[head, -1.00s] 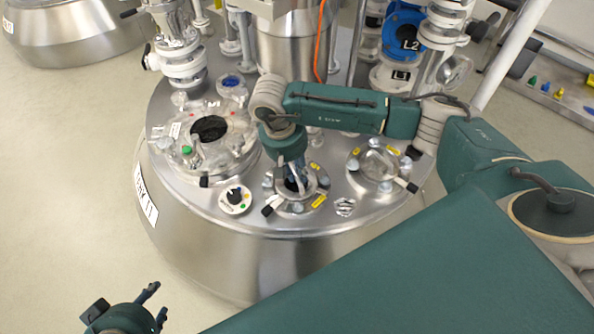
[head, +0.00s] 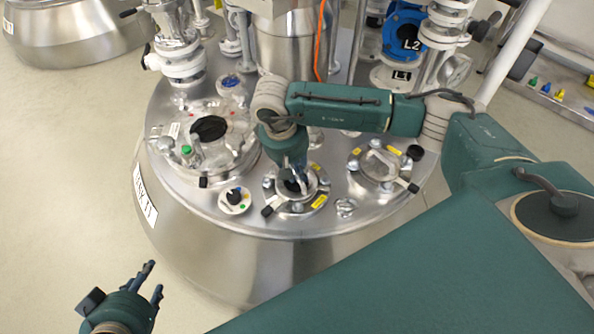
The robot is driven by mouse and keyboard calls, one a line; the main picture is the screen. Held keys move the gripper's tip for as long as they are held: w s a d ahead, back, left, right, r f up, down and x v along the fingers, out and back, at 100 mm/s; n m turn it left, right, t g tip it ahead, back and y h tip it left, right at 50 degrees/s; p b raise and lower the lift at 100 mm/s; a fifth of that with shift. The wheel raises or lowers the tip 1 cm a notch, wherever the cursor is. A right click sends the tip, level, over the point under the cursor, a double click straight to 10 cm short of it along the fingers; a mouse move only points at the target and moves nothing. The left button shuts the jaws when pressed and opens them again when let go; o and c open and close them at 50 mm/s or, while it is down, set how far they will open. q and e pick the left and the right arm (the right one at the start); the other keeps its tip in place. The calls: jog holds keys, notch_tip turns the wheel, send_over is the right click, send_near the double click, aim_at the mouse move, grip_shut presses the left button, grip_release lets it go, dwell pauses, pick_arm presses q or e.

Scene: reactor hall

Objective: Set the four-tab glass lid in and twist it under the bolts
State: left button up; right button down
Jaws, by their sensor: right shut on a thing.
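My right gripper (head: 293,178) points down over the front middle port (head: 284,206) of the steel vessel top and is shut on the four-tab glass lid (head: 309,186). The lid is mostly hidden by the fingers and hard to make out against the port ring. It is at the height of the ring, but I cannot tell whether its tabs sit under the bolts. Yellow labels and a black-handled clamp stand around the ring. My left gripper (head: 153,279) is open and empty, off the vessel at the lower left.
A similar glass-covered port (head: 381,167) stands to the right. A larger glass manway (head: 228,152) with a dark opening is at the left. A small round dial (head: 236,201) lies between them. White pipe fittings (head: 178,62) and a blue valve (head: 402,29) rise behind.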

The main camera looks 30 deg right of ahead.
jog(key=shift+n+b, duration=0.3)
jog(key=shift+n, duration=0.3)
jog(key=c, duration=2)
grip_release()
jog(key=shift+c, duration=0.2)
jog(key=o, duration=0.5)
pick_arm(q)
jog(key=shift+t, duration=0.9)
jog(key=w+r, duration=0.1)
jog(key=w+d+r, duration=0.1)
jog(key=w, duration=0.1)
jog(key=shift+r, duration=0.3)
